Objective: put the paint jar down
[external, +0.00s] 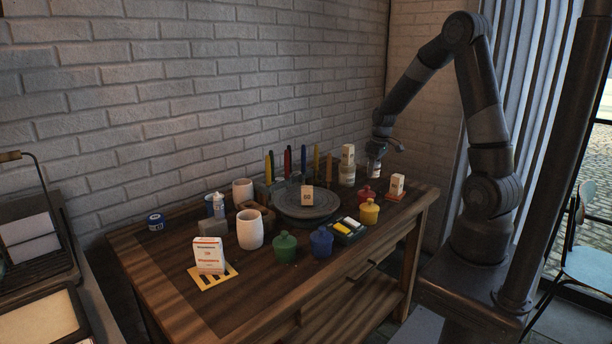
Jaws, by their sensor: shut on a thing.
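My gripper (380,151) is at the back right of the wooden table (170,288), shut on a small pale jar (375,170), seemingly the paint jar. It holds the jar upright; whether its base touches the table cannot be told. Other lidded paint jars stand on the table: a red one (366,195) just in front of the held jar, a yellow one (370,213) nearer the front, and a blue one (321,243) and a green one (285,249) along the front.
A dark turntable (306,211) with a small box on it stands mid-table. A white bottle (347,170) is left of my gripper, and a small box (397,184) stands to its right. White cups (249,229), upright coloured sticks and a carton (209,256) take up the left and back.

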